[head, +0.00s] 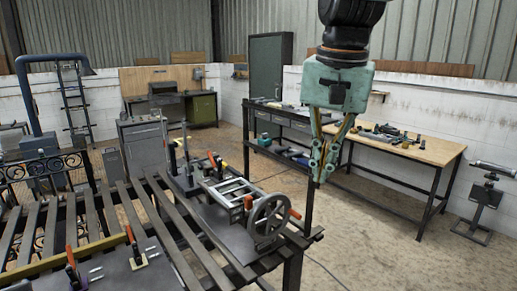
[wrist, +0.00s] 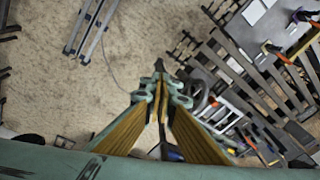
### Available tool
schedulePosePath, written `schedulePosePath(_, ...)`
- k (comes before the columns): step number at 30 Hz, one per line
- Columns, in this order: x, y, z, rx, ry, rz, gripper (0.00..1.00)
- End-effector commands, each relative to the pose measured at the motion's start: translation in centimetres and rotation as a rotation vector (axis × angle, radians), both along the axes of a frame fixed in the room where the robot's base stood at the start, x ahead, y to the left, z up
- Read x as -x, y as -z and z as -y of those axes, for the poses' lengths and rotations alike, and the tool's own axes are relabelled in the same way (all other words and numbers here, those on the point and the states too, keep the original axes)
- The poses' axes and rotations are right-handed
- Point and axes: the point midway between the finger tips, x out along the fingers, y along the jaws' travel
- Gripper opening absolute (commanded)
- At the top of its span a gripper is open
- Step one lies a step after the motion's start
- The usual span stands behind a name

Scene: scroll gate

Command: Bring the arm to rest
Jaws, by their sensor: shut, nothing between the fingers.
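My gripper (head: 318,172) hangs pointing down at the right of the slatted table in the head view, its fingers closed with nothing between them. In the wrist view my gripper (wrist: 160,72) shows its two fingertips together over the floor, just left of the table. Its fingers appear apart from the fixture and the table. The fixture with a hand wheel (head: 269,221) and a ladder-like frame (head: 234,190) stands on the slatted table (head: 188,258) to the lower left of my gripper.
A wooden-topped workbench (head: 418,153) with tools stands behind and right. A dark bench (head: 285,120) and a tall green cabinet (head: 270,62) stand behind. Orange-handled clamps (head: 135,248) sit on the slatted table. Open floor (head: 365,245) lies right of it.

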Motion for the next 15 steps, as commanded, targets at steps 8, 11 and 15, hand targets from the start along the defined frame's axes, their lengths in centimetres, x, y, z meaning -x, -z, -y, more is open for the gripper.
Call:
schedulePosePath(8,5.3,1.0,1.8,0.015,-0.068,0.029,0.00)
schedulePosePath(11,7.1,1.4,2.4,0.021,-0.093,0.040,0.00)
schedulePosePath(15,9.7,2.2,3.2,0.031,-0.127,0.054,0.00)
